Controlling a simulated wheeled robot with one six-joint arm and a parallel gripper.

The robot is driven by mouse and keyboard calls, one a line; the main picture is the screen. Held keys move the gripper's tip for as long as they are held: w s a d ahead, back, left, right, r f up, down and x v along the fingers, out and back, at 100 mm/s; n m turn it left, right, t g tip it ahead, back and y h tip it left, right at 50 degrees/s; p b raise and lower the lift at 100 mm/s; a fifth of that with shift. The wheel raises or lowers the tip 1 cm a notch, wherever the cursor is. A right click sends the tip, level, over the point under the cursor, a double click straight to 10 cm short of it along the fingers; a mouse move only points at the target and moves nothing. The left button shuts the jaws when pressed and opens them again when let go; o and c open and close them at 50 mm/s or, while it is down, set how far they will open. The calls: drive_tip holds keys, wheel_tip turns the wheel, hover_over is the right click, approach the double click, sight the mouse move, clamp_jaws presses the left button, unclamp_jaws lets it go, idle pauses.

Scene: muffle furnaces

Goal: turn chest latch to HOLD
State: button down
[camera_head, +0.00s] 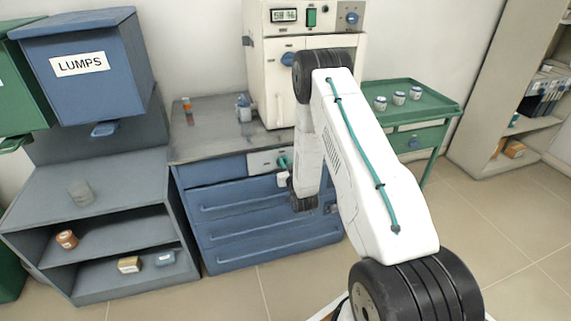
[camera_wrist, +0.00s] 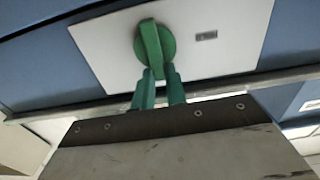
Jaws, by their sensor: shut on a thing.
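The chest (camera_head: 262,238) is blue with several drawers and stands below the grey worktop. Its latch is a green knob (camera_wrist: 153,45) on a pale plate (camera_wrist: 220,40) on the chest's upper front. The plate also shows in the head view (camera_head: 262,162), partly behind my arm. My gripper (camera_wrist: 160,76) has green fingers that are shut on the lower part of the knob. The knob's long side stands close to upright in the wrist view. A small dark label (camera_wrist: 206,35) lies right of the knob; its writing is too small to read.
A cream furnace (camera_head: 275,70) stands on the worktop above the chest. A green cart (camera_head: 430,105) with several small jars is at the right. A blue LUMPS bin (camera_head: 85,85) and grey shelves (camera_head: 60,190) are at the left. Floor in front is clear.

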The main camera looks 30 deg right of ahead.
drive_tip(key=n, duration=0.4)
drive_tip(key=a+f+n, duration=0.1)
drive_tip(key=n, duration=0.3)
drive_tip(key=a+n, duration=0.1)
drive_tip(key=n, duration=0.4)
drive_tip(key=shift+w+a+f, duration=0.15)
drive_tip(key=shift+w+f, duration=0.15)
drive_tip(key=n, duration=0.2)
drive_tip(key=f+n, duration=0.1)
drive_tip(key=n, duration=0.1)
drive_tip(key=shift+a+n, duration=0.1)
drive_tip(key=shift+n, duration=0.2)
drive_tip(key=shift+f, duration=0.1)
drive_tip(key=c, duration=1.4)
unclamp_jaws()
drive_tip(key=shift+c, duration=0.2)
